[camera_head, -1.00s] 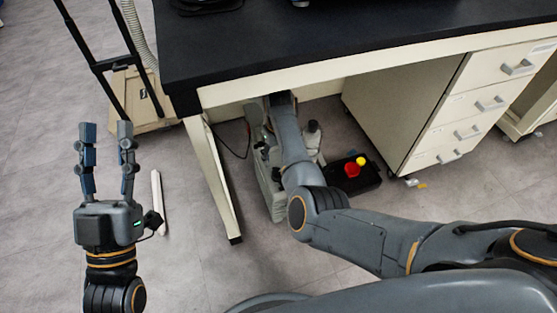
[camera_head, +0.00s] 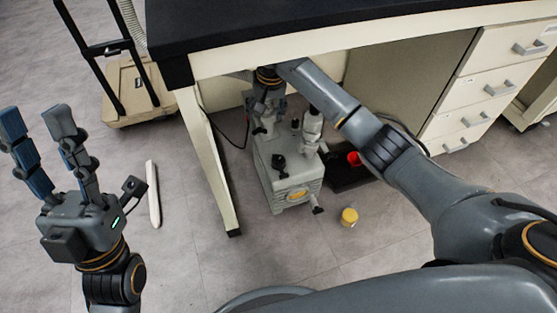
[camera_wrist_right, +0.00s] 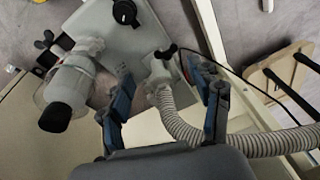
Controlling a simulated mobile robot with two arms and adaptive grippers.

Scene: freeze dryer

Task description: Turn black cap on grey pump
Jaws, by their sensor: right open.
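The grey pump (camera_head: 292,182) stands on the floor under the bench. It has several black caps: a round one on its top (camera_head: 279,161), which the right wrist view shows at the upper edge (camera_wrist_right: 125,11), one on a pale fitting (camera_wrist_right: 166,52), and a large one on a clear cylinder (camera_wrist_right: 55,117). I cannot tell which is the task's cap. My right gripper (camera_wrist_right: 167,98) is open above the pump, its fingers either side of the pale fitting and hose; contact is unclear. My left gripper (camera_head: 38,120) is open and empty, left of the bench.
A ribbed hose (camera_wrist_right: 190,135) runs from the fitting. The bench top (camera_head: 300,25) and leg (camera_head: 210,160) hem in the pump. Drawers (camera_head: 485,95) stand right. A black tray (camera_head: 345,181) with a red item (camera_head: 354,158) and a yellow container (camera_head: 349,216) are on the floor.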

